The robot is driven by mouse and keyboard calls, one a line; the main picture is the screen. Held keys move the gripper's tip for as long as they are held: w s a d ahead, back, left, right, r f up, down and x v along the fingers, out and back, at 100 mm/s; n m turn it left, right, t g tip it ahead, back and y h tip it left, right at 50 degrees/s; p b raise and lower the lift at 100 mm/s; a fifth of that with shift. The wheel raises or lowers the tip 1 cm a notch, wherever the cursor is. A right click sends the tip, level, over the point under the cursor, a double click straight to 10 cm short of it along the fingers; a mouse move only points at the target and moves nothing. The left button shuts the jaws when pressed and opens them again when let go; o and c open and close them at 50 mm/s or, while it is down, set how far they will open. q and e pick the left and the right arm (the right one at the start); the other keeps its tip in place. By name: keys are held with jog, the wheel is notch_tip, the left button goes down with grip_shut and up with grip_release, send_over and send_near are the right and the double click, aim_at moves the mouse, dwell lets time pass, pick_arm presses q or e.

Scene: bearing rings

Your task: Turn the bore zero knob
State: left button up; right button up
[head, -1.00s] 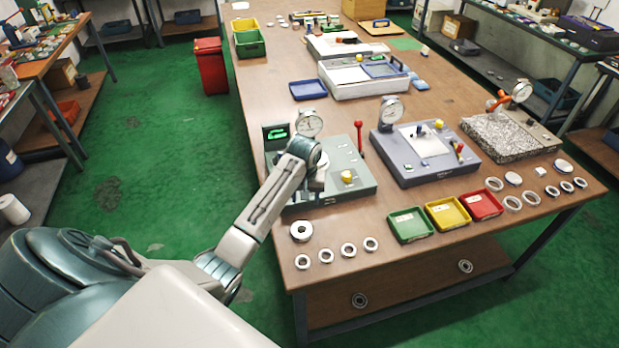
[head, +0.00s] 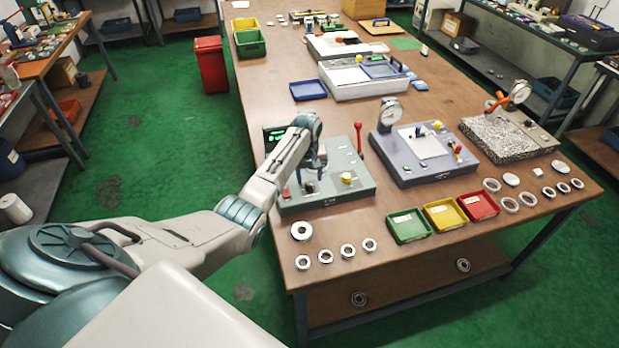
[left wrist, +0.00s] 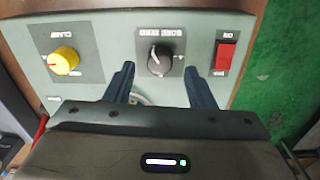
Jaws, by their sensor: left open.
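The bore zero knob (left wrist: 159,61) is a black round knob with a white pointer line on a dark labelled plate, seen in the left wrist view. It belongs to the grey-green gauge unit (head: 356,189) at the near left of the bench. My left gripper (left wrist: 159,72) is open, with one dark finger on each side of the knob in the picture and visible gaps to it. I cannot tell whether the tips reach down beside it. In the head view the left gripper (head: 309,184) is over the unit's front left part, and the knob is hidden.
A yellow clamp knob (left wrist: 63,60) and a red switch (left wrist: 225,56) flank the bore zero knob. A red-handled lever (head: 359,138) stands at the unit's back right. Several metal rings (head: 301,231) lie in front. Green, yellow and red trays (head: 408,226) sit to the right.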

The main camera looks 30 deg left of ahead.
aim_at(310, 186)
pick_arm(q)
jog(key=shift+f, duration=1.35)
jog(key=shift+c, duration=0.4)
jog(key=c, duration=0.9)
jog(key=shift+r+m, duration=0.1)
jog(key=shift+m, duration=0.3)
jog(key=shift+m+p, duration=0.35)
jog(key=shift+m, duration=2.05)
